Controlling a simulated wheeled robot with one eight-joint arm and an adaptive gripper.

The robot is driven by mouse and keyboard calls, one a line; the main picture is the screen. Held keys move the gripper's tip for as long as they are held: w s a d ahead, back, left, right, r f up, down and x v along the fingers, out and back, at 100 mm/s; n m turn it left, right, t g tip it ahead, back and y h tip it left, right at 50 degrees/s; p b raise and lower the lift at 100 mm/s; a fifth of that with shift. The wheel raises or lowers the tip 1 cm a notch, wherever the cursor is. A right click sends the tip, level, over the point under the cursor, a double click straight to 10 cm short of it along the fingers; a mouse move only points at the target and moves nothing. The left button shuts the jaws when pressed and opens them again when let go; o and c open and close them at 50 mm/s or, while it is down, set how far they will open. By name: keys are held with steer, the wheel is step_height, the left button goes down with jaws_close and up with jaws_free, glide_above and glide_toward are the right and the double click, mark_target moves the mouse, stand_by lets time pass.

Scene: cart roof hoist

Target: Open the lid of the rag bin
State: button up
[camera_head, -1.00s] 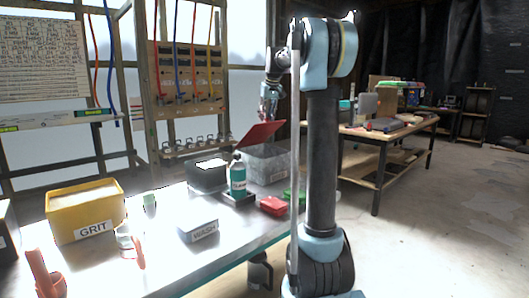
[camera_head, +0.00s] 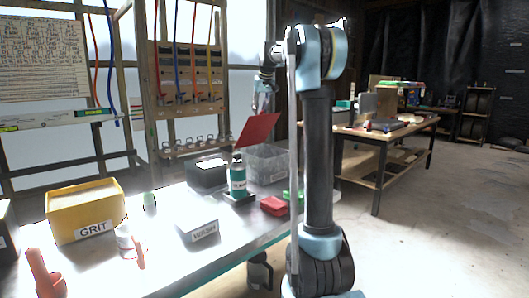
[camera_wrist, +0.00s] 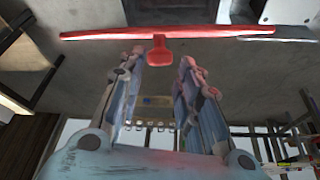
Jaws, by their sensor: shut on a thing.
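The red lid (camera_head: 258,130) is tilted steeply open above a grey bin (camera_head: 268,163), which I take as the rag bin; no label on it is readable. The lid's lower edge is at the bin's left side, behind the green bottle. In the wrist view the lid (camera_wrist: 215,33) shows nearly edge-on as a red strip, with a red knob (camera_wrist: 158,52) sticking out of it. My gripper (camera_head: 262,103) is at the lid's upper side. In the wrist view its two fingers (camera_wrist: 163,62) flank the knob and are shut on it. The exact finger contact is hard to see.
A green bottle (camera_head: 238,175) and a dark box (camera_head: 207,173) stand close to the bin. A red block (camera_head: 273,206), a grey labelled box (camera_head: 197,226) and the yellow GRIT bin (camera_head: 85,212) are on the same bench. Open floor lies to the right.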

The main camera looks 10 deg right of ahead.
steer(key=shift+w+a+r, duration=0.1)
steer(key=shift+a, duration=0.1)
steer(key=shift+w+a+r, duration=0.25)
steer(key=shift+w+a, duration=0.2)
steer(key=shift+w, duration=0.2)
steer(key=shift+w+a+r, duration=0.2)
steer(key=shift+w+a, duration=0.3)
steer(key=shift+w, duration=0.15)
steer(key=shift+w+a+r, duration=0.25)
steer(key=shift+w+a, duration=0.2)
steer(key=shift+w, duration=0.2)
steer(key=shift+w+a, duration=0.1)
steer(key=shift+w+a, duration=0.15)
steer(key=shift+w, duration=0.05)
steer(key=shift+o, duration=0.2)
steer(key=shift+w+a+r, duration=0.1)
steer(key=shift+w+a, duration=0.6)
steer(key=shift+w, duration=0.25)
steer(key=shift+w+a, duration=0.65)
steer(key=shift+w, duration=0.25)
steer(key=shift+o, duration=0.3)
steer(key=shift+w+a+f, duration=0.2)
steer(key=shift+w+a, duration=0.3)
steer(key=shift+w, duration=0.2)
steer(key=shift+w+a+f, duration=0.2)
steer(key=shift+w+a, duration=0.35)
steer(key=shift+w, duration=0.15)
steer(key=shift+w+a+f, duration=0.2)
steer(key=shift+w+a, duration=0.3)
steer(key=shift+w, duration=0.2)
